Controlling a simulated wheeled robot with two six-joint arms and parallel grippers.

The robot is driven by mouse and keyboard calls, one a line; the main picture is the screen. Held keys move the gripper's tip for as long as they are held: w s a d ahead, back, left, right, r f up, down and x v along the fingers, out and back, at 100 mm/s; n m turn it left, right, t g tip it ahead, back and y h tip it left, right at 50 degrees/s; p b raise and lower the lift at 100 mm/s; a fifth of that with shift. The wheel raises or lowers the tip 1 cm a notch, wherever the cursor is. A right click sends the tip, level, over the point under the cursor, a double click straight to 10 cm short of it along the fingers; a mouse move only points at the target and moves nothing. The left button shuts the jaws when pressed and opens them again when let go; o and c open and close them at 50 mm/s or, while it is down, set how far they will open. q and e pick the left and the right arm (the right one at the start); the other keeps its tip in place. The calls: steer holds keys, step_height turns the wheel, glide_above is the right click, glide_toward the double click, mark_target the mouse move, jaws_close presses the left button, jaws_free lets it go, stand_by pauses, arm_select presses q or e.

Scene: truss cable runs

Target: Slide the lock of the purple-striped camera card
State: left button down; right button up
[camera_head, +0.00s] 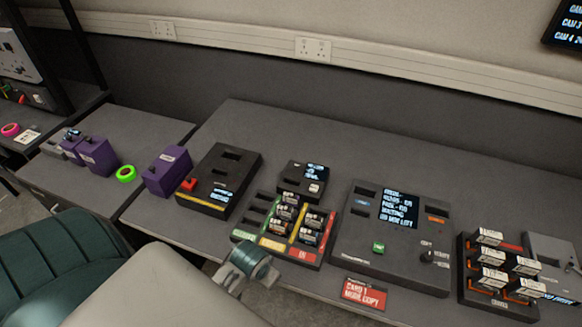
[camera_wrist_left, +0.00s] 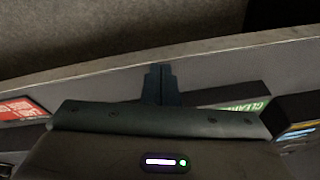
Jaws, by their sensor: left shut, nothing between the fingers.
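Several camera cards (camera_head: 285,212) with white labels lie in a tray (camera_head: 240,234) with green, yellow and red columns. More cards (camera_head: 489,236) stand in a dark rack (camera_head: 470,294) at the right. The stripes are too small to tell which card is purple-striped, and no lock slider can be made out. My left gripper shows in the left wrist view (camera_wrist_left: 159,84), fingers shut and empty, near the table's front edge. In the head view my left arm is in front of the tray's near left corner. My right gripper is not in view.
A console (camera_head: 345,243) with a screen stands right of the tray, with a red placard (camera_head: 364,294) in front. A yellow-striped dark box (camera_head: 232,170) and a purple case (camera_head: 165,172) stand to the left. The table's back strip is clear.

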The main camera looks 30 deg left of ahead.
arm_select(q)
steer(key=w+a+r+n+g+p, duration=0.1)
steer(key=w+a+r+p, duration=0.25)
steer(key=w+r, duration=0.85)
steer(key=n+g, duration=0.2)
glide_toward(291, 194)
steer(key=shift+s+a+h, duration=0.15)
steer(key=shift+a+h, duration=0.25)
steer(key=shift+f, duration=0.6)
step_height(291, 194, down, 3)
steer(key=shift+f, duration=0.8)
